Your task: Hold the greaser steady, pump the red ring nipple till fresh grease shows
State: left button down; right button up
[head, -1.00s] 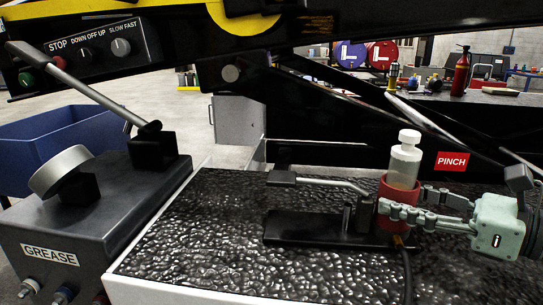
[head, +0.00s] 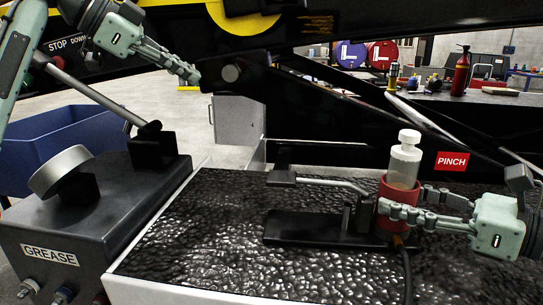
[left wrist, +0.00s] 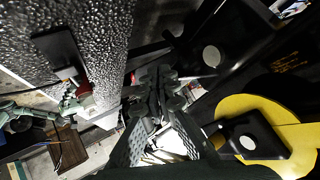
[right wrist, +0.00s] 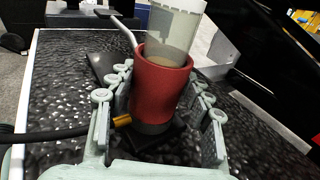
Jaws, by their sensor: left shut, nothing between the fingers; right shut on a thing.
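The greaser has a red sleeve (head: 391,200) with a clear, white-capped reservoir (head: 404,165) upright in it. It stands on a black base plate (head: 300,229), with a pump lever (head: 320,183) reaching left to a black grip. My right gripper (head: 405,205) is shut around the red sleeve; its fingers flank the sleeve in the right wrist view (right wrist: 160,100). My left gripper (head: 194,76) is shut and empty, in the air above and left of the greaser.
A black hose (head: 407,270) runs from the greaser over the textured bench top (head: 200,240). The loader frame with a PINCH label (head: 451,161) crosses behind. The control panel (head: 62,65) and a slanted metal lever (head: 90,95) stand at left. The bench top's left part is clear.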

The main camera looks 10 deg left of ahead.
pick_arm(q)
jog(key=s+d+m+g+h, duration=0.1)
jog(key=s+d+m+g, duration=0.2)
jog(key=s+d+g, duration=0.4)
jog(key=s+d, duration=0.3)
jog(key=shift+f+m, duration=0.3)
jog(key=shift+d, duration=0.1)
send_over(290, 176)
jog(key=a, duration=0.3)
jog(key=f, duration=0.6)
jog(key=shift+a+f, duration=0.2)
jog(key=shift+f, duration=0.15)
notch_tip(290, 176, down, 4)
jog(key=shift+d+r, duration=0.15)
jog(key=shift+r, duration=0.1)
jog(key=shift+f, duration=0.45)
